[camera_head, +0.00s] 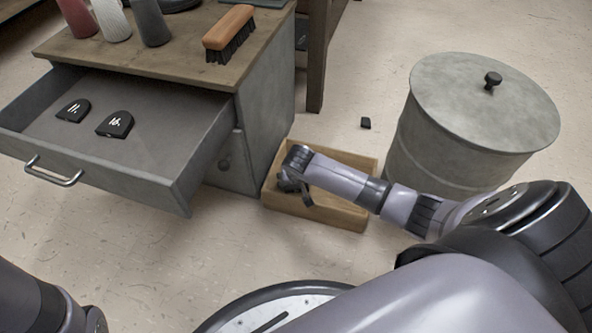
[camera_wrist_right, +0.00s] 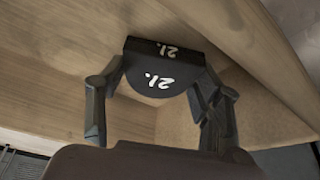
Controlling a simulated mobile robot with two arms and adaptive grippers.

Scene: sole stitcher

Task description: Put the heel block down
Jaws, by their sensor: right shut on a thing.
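A black heel block marked "21." (camera_wrist_right: 160,72) is held between the fingers of my right gripper (camera_wrist_right: 160,95) in the right wrist view. The gripper is shut on it. In the head view my right gripper (camera_head: 294,188) reaches down into the left part of an open wooden box (camera_head: 345,216) on the floor, and the block is hidden there. The box's wooden inside (camera_wrist_right: 60,60) surrounds the block in the wrist view; I cannot tell whether the block touches the bottom. Two other black heel blocks, "11." (camera_head: 73,110) and "16." (camera_head: 115,124), lie in the open drawer (camera_head: 150,150).
The grey cabinet (camera_head: 262,110) stands left of the box, with a brush (camera_head: 230,32) and several bottles on top. A lidded grey bin (camera_head: 440,140) stands right of the box. A small black piece (camera_head: 366,123) lies on the floor behind it. Floor in front of the drawer is clear.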

